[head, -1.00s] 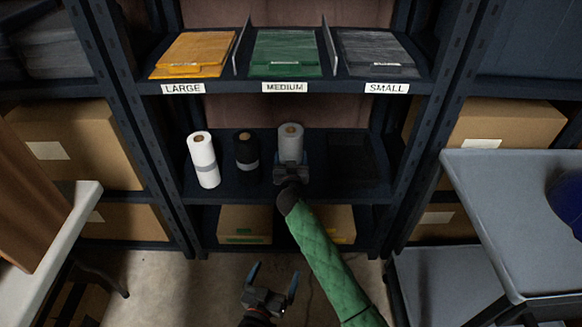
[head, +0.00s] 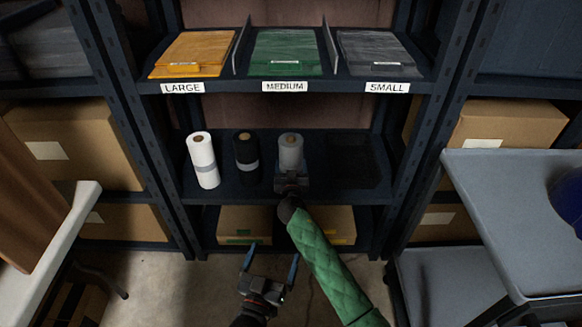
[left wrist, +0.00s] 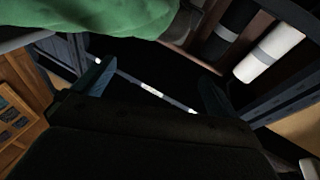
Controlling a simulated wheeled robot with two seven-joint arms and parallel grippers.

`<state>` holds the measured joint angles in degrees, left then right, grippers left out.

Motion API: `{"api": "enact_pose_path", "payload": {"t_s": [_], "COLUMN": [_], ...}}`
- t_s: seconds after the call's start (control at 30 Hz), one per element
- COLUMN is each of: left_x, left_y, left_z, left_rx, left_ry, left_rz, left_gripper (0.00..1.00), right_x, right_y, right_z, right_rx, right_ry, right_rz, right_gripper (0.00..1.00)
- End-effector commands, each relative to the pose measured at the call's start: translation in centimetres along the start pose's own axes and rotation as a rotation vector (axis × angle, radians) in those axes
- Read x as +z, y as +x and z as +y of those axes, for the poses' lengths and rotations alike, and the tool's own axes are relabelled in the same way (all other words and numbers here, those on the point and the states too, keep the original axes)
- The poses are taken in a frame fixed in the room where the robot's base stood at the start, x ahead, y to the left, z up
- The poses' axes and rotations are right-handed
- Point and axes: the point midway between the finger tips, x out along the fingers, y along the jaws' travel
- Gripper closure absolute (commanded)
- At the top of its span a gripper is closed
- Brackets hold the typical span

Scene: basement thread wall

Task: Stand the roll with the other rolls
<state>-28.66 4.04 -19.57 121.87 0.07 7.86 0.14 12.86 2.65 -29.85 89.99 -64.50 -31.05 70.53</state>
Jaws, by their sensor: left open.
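A grey roll (head: 291,153) stands upright on the middle shelf, to the right of a black roll (head: 246,152) with a grey band and a white roll (head: 203,160) with a grey band. A gap separates the grey roll from the black one. My right gripper (head: 291,178), on the green-sleeved arm, is at the grey roll's lower front and appears closed around it; its fingertips are hard to make out. My left gripper (head: 270,264) is open and empty, low in front of the shelf. The left wrist view shows its fingers (left wrist: 152,88), the black roll (left wrist: 234,22) and the white roll (left wrist: 268,54).
The shelf (head: 222,190) is bare in front of the rolls; a dark flat patch (head: 352,160) lies at its right. Labelled bins of bags fill the shelf above. A grey cart (head: 500,200) stands at right, a pale table (head: 60,235) at left. Boxes (head: 245,222) sit below.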

Motion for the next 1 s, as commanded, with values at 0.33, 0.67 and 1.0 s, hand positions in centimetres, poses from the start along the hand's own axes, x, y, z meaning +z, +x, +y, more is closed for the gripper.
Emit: {"api": "enact_pose_path", "payload": {"t_s": [0.33, 0.67, 1.0], "left_x": [-0.9, -1.5, -1.4], "left_y": [0.3, 0.4, 0.4], "left_z": [0.0, 0.1, 0.1], "left_rx": [0.002, 0.003, 0.003], "left_ry": [0.003, 0.004, 0.004], "left_rz": [0.027, 0.048, 0.042], "left_gripper": [0.03, 0.03, 0.03], "right_x": [0.0, 0.1, 0.1], "right_y": [0.0, 0.0, 0.0], "right_z": [0.0, 0.0, 0.0], "right_rx": [0.000, 0.000, 0.000], "right_ry": [0.000, 0.000, 0.000], "right_rz": [0.001, 0.000, 0.000], "right_gripper": [0.62, 0.06, 0.06]}}
